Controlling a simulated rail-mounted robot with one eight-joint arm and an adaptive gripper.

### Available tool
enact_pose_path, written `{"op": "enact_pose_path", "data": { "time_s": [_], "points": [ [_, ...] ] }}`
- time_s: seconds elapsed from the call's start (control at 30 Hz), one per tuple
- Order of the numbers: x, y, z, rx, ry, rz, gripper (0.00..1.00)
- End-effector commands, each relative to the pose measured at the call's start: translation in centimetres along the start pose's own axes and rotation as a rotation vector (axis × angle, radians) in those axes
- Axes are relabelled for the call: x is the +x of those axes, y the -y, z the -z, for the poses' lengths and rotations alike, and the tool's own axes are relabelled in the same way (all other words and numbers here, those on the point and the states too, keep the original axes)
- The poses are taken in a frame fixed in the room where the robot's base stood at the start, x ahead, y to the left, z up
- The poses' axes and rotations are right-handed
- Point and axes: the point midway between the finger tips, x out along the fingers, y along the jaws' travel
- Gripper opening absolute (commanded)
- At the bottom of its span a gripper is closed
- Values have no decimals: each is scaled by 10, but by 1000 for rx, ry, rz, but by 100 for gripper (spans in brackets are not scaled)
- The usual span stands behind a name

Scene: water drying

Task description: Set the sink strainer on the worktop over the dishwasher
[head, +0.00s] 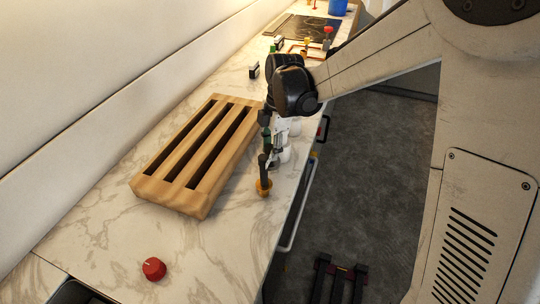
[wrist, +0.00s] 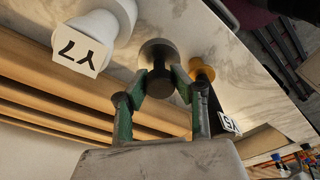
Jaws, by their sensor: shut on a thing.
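My gripper (wrist: 160,90) is shut on a dark, stemmed piece with a round grey disc, which I take to be the sink strainer (wrist: 158,50). In the wrist view its green fingers close on the stem from both sides. In the head view my gripper (head: 268,138) is over the front part of the marbled worktop (head: 110,225), to the right of the wooden rack. The strainer is too small and covered to make out there. Whether it touches the worktop I cannot tell. The dishwasher cannot be clearly identified among the fronts below the worktop.
A slatted wooden rack (head: 165,190) lies left of my gripper. A yellow-footed dark item (head: 264,187) and white items (head: 284,155) stand close by; a labelled white one shows in the wrist view (wrist: 88,35). A red knob (head: 154,268) is nearer; worktop around it is clear.

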Motion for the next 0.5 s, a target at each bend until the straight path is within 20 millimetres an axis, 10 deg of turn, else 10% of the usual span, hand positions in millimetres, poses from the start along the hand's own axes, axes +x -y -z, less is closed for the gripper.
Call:
{"op": "enact_pose_path", "data": {
  "time_s": [0.5],
  "points": [
    [39, 0, -6, 0, 0, 0, 0]
  ]
}}
